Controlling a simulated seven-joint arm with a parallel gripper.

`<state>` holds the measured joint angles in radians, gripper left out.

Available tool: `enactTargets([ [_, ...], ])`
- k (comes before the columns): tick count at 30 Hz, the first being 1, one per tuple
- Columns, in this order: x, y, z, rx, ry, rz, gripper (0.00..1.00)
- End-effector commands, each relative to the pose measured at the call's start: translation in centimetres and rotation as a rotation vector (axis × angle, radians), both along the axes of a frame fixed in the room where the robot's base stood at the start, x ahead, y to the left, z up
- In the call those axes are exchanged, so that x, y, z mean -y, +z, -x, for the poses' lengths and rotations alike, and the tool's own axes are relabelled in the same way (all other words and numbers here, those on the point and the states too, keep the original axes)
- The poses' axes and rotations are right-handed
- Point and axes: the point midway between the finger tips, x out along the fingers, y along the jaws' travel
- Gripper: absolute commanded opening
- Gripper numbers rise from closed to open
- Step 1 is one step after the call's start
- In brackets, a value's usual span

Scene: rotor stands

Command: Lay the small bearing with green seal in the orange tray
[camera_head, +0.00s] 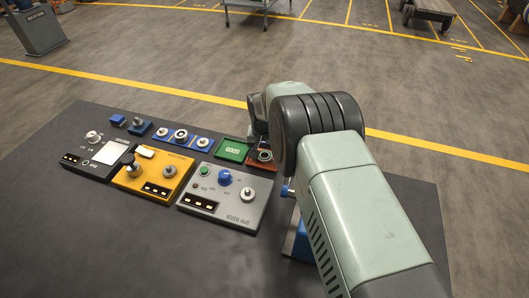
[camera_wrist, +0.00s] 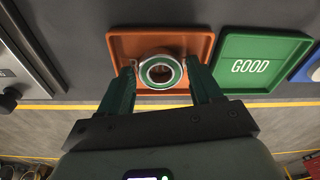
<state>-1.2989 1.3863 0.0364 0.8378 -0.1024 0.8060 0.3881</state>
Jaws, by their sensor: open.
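The small bearing with a green seal ring (camera_wrist: 160,56) lies in the orange tray (camera_wrist: 118,40), near the tray's edge closest to my gripper in the wrist view. My gripper (camera_wrist: 161,72) is open, with one dark green finger on each side of the bearing. Whether the fingertips still touch the bearing's rim I cannot tell. In the head view the bearing (camera_head: 264,155) shows in the orange tray (camera_head: 262,166) beside my arm. My fingers are mostly hidden there behind my wrist.
A green tray marked GOOD (camera_head: 233,149) stands close beside the orange tray. Blue stands (camera_head: 181,136) with ring-like parts sit further left. A grey panel (camera_head: 215,205) with knobs and a yellow panel (camera_head: 150,175) are nearby. The dark table's front left is clear.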

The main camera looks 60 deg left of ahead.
Motion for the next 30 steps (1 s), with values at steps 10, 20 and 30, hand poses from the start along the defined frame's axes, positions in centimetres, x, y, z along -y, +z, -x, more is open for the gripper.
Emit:
enactTargets([
  [10,0.5,6.3,0.4,0.001,0.0,-0.004,0.64],
  [20,1.1,11.4,0.7,0.0,0.0,-0.001,0.64],
  [30,1.2,12.1,0.8,0.0,-0.001,0.0,0.64],
])
